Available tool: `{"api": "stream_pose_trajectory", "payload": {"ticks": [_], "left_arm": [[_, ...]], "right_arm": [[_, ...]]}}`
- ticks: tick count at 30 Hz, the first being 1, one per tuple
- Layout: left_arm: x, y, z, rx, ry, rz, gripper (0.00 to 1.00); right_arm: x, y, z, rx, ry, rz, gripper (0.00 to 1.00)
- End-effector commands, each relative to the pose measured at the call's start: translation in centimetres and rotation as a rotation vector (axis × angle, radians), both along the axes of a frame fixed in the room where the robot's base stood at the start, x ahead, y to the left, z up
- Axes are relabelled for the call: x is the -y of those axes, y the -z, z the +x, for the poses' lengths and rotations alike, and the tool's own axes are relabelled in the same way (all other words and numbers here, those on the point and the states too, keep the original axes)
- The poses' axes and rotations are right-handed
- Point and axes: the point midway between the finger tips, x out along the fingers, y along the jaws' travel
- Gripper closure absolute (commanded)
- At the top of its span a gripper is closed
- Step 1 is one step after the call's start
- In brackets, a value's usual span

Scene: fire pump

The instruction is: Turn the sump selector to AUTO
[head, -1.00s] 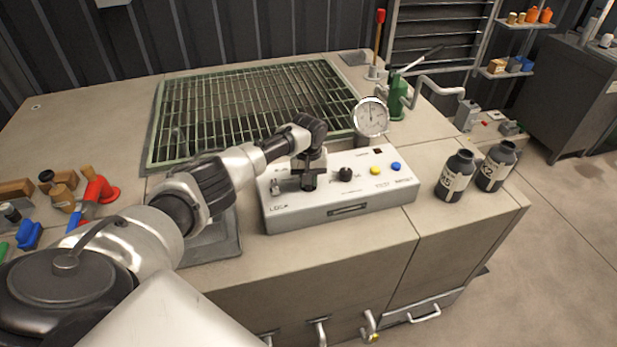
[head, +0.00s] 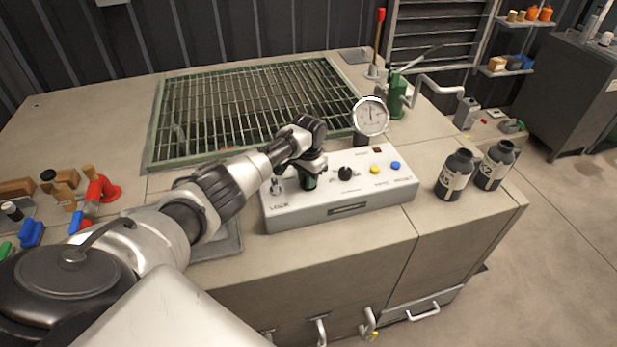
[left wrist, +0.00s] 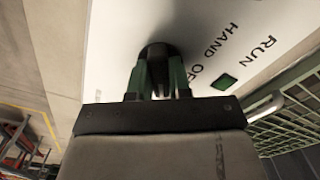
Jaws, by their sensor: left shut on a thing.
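A white control box (head: 340,211) sits on the bench top in the head view. My left gripper (head: 308,184) points down onto its left half. In the left wrist view its two green-lined fingers (left wrist: 157,78) are shut on a round black selector knob (left wrist: 158,50), one on each side. The panel beside the knob carries the words HAND, OFF (partly covered) and RUN, and a green square lamp (left wrist: 224,82). No AUTO mark can be read, and the knob's pointer is hidden. My right gripper is not in view.
Near the held knob are a metal key switch (head: 276,187), a second black knob (head: 345,173), a yellow button (head: 374,169) and a blue button (head: 395,166). A gauge (head: 370,117) stands behind the box. Two dark bottles (head: 454,178) (head: 494,167) stand to the right.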

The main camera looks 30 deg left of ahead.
Motion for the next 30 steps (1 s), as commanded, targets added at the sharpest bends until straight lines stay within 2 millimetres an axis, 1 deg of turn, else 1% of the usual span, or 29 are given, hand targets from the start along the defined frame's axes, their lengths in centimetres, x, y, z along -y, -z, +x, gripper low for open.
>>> {"api": "stream_pose_trajectory", "payload": {"ticks": [7, 20, 21, 23, 24, 25, 30], "left_arm": [[-0.02, -0.06, 0.03, 0.001, 0.052, 0.001, 1.0], [-0.01, -0.08, 0.05, 0.002, 0.06, 0.001, 1.0], [-0.01, -0.09, 0.06, 0.002, 0.06, 0.001, 0.75], [-0.01, -0.08, 0.05, 0.002, 0.06, 0.001, 0.66], [-0.01, -0.08, 0.05, 0.002, 0.059, 0.001, 0.59], [-0.01, -0.07, 0.05, 0.001, 0.059, 0.001, 0.55], [-0.02, -0.05, 0.03, 0.001, 0.058, 0.001, 0.55]], "right_arm": [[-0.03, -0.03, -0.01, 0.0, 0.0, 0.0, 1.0], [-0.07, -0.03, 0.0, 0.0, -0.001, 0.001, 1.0], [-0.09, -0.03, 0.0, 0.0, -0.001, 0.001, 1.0], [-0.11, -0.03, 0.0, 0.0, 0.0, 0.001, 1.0], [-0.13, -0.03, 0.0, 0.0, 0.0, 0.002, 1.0], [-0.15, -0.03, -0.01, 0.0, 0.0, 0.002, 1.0], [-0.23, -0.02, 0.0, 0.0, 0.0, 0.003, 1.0]]}}
